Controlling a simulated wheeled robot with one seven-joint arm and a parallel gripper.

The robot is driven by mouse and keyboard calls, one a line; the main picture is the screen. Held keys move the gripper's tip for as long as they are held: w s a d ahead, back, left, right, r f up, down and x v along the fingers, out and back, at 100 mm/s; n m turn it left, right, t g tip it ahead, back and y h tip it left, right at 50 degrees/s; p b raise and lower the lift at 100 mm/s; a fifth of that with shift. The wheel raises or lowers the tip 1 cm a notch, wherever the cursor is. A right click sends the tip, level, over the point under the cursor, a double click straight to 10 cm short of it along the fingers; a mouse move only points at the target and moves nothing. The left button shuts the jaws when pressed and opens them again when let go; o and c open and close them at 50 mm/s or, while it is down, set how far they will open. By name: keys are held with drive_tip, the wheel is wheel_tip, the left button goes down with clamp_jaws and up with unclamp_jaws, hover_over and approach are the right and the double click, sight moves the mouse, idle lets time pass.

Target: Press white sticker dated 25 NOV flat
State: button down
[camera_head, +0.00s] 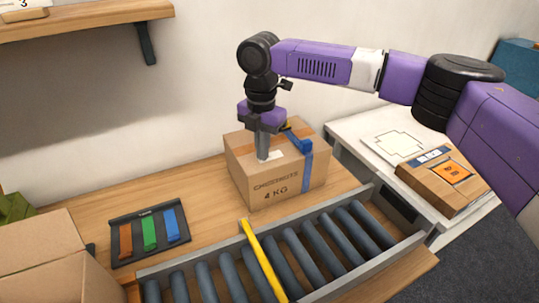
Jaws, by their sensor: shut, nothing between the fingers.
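A white sticker (275,155) lies on the top of a closed cardboard box marked "CHESTNUTS 4 KG" (285,190). Its date is too small to read here. My gripper (263,158) points straight down, shut and empty, with its fingertips at the left edge of the sticker. The fingers hide part of the sticker. I cannot tell whether the tips touch it. A blue strip (307,172) runs over the box's top and down its front, to the right of the sticker.
A roller conveyor (205,252) with a yellow bar (262,260) runs in front of the box. A dark tray (124,219) with brown, green and blue strips lies left. A brown package (449,178) sits on a white table at right. A wooden shelf (80,22) hangs upper left.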

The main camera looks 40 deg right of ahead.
drive_tip(key=shift+s+f, duration=0.1)
idle(0.5)
wheel_tip(320, 180, up, 7)
drive_tip(key=p, duration=0.7)
idle(0.7)
